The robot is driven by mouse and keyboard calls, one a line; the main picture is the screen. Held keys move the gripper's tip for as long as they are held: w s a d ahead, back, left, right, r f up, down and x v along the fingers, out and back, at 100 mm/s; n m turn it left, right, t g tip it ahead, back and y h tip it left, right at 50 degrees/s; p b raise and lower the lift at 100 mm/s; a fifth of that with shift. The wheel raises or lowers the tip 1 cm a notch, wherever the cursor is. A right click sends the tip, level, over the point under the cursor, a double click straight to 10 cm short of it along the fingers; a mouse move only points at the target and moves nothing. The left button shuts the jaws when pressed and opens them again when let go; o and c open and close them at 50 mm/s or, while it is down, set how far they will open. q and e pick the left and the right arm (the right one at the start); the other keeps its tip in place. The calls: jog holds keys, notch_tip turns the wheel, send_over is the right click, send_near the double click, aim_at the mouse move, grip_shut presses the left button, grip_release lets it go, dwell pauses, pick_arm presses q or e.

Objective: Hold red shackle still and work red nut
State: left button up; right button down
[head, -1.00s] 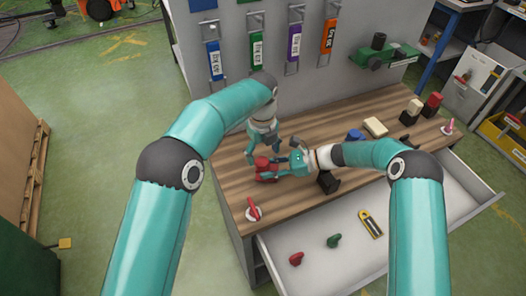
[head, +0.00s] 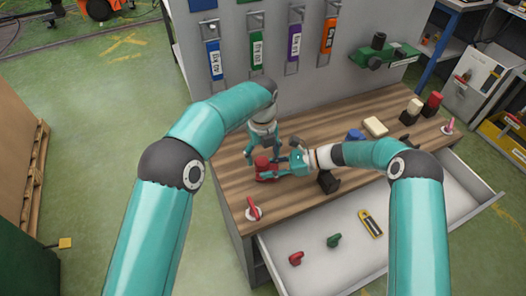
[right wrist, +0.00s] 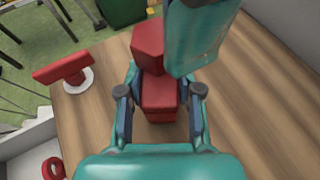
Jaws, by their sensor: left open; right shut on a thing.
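The red shackle (head: 266,176) stands on the wooden bench top near its left end. My right gripper (head: 283,170) reaches in from the right and is shut on it. In the right wrist view, the shackle's red block (right wrist: 160,97) sits between the two fingers. The red nut (right wrist: 148,42), a six-sided red piece, shows just beyond the block. My left gripper (head: 263,154) points down over the shackle and nut, its fingers spread. In the right wrist view, a teal part of my left gripper hides the nut's right side. I cannot tell whether its fingers touch the nut.
A red handle on a white base (head: 253,209) stands at the bench's front left corner. A black block (head: 328,181) is right of the shackle. The open drawer (head: 320,272) below holds red, green and yellow items. The hanging panel (head: 345,85) rises behind.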

aim_at(263, 161)
pick_arm(q)
jog(key=shift+f, duration=1.55)
grip_shut()
jog(key=n, duration=0.3)
jog(key=shift+n, duration=1.5)
jog(key=shift+n, duration=0.7)
jog(key=n, duration=0.4)
jog(key=shift+w+n, duration=0.1)
jog(key=shift+n, duration=0.2)
